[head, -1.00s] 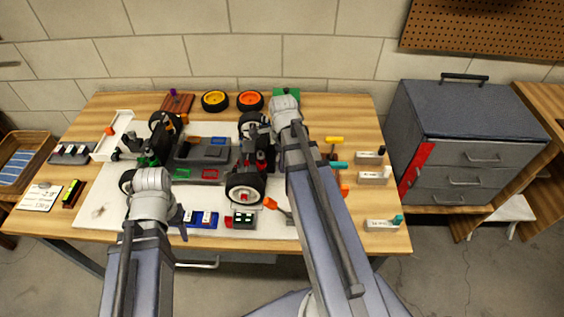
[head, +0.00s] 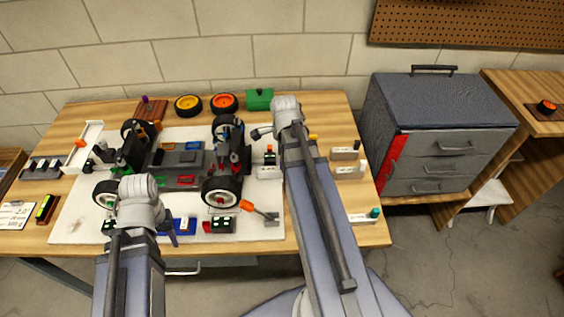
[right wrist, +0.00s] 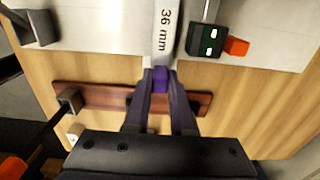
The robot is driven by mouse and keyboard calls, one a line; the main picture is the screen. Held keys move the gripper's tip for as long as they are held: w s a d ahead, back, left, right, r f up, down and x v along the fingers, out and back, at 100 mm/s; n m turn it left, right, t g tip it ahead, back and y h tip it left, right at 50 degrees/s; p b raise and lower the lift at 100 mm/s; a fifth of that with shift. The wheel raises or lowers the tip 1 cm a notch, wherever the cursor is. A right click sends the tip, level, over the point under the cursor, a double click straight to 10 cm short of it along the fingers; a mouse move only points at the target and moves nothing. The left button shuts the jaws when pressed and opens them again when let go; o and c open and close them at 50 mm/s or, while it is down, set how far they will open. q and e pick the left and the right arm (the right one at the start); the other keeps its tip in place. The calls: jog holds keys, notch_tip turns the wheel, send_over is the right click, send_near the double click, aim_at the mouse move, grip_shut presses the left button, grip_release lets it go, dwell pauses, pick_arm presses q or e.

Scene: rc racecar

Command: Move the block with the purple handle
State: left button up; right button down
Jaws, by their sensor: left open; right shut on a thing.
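My right gripper (right wrist: 160,92) is shut on the purple handle (right wrist: 160,76) of a pale block (right wrist: 166,30) marked "36 mm" in the right wrist view. The block extends away from the fingertips. In the head view, my right arm and wrist hide most of that gripper. A pale labelled block (head: 268,173) shows just left of this arm; I cannot tell whether it is the held one. My left gripper (head: 169,230) is open at the front of the white mat, partly hidden by its wrist.
An RC car (head: 178,165) with large black wheels stands on the white mat (head: 75,225). Several labelled blocks (head: 348,172) line the table's right side. Yellow and orange wheels (head: 224,103) lie at the back. A reddish-brown board (right wrist: 100,93) lies beneath my right gripper.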

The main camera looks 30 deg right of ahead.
jog(key=c, duration=0.7)
grip_release()
pick_arm(q)
jog(key=shift+r, duration=0.1)
notch_tip(320, 180, up, 8)
jog(key=p, duration=0.7)
jog(key=shift+f+p, duration=0.2)
jog(key=shift+p, duration=0.2)
pick_arm(e)
notch_tip(320, 180, up, 8)
jog(key=shift+f, duration=0.1)
